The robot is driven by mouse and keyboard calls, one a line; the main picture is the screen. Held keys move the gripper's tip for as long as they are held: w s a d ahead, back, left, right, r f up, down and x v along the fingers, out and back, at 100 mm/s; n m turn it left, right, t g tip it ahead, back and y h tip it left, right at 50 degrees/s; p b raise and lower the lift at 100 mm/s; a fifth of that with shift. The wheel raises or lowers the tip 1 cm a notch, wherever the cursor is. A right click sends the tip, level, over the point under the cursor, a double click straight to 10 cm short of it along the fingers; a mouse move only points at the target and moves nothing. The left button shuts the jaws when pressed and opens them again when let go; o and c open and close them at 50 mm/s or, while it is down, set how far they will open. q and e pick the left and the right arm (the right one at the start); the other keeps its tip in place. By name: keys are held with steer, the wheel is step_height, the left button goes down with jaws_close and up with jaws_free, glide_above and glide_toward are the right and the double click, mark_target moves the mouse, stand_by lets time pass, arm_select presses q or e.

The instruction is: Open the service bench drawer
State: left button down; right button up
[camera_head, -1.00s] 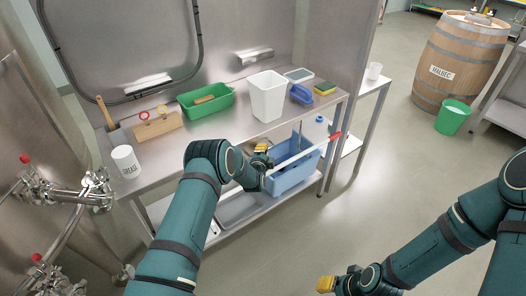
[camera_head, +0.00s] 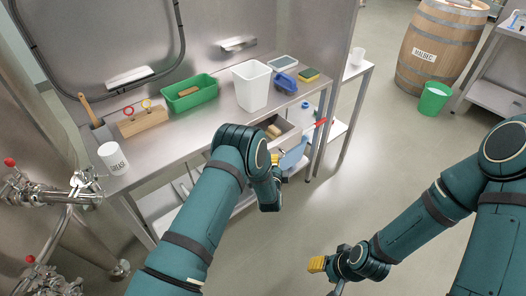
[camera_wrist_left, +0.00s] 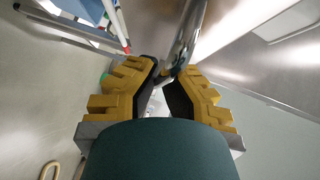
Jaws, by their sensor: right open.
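The service bench (camera_head: 215,122) is a steel table, and its drawer (camera_head: 291,137) stands pulled out under the front right of the top. Brown items show inside the drawer. My left gripper (camera_head: 278,159) is at the drawer's front, partly hidden behind my own arm. In the left wrist view its yellow fingers (camera_wrist_left: 163,82) are close together around a shiny metal bar, the drawer handle (camera_wrist_left: 186,36). My right gripper (camera_head: 331,264) is open and empty, low over the floor and apart from the bench.
On the bench stand a grease cup (camera_head: 113,158), a wooden block (camera_head: 143,121), a green bin (camera_head: 190,94) and a white container (camera_head: 251,86). A barrel (camera_head: 435,48) and green bucket (camera_head: 434,98) stand right. The middle floor is clear.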

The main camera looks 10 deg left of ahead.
arm_select(q)
steer(key=s+d, duration=0.1)
steer(key=d, duration=0.1)
steer(key=s+d, duration=0.2)
steer(key=shift+s+d, duration=0.15)
steer(key=shift+d, duration=0.15)
steer(key=c, duration=1.1)
jaws_free()
steer(key=shift+o, duration=0.2)
steer(key=s+d+r, duration=0.1)
steer(key=s, duration=1)
steer(key=shift+s+d+r, duration=0.15)
steer(key=shift+s+r, duration=0.25)
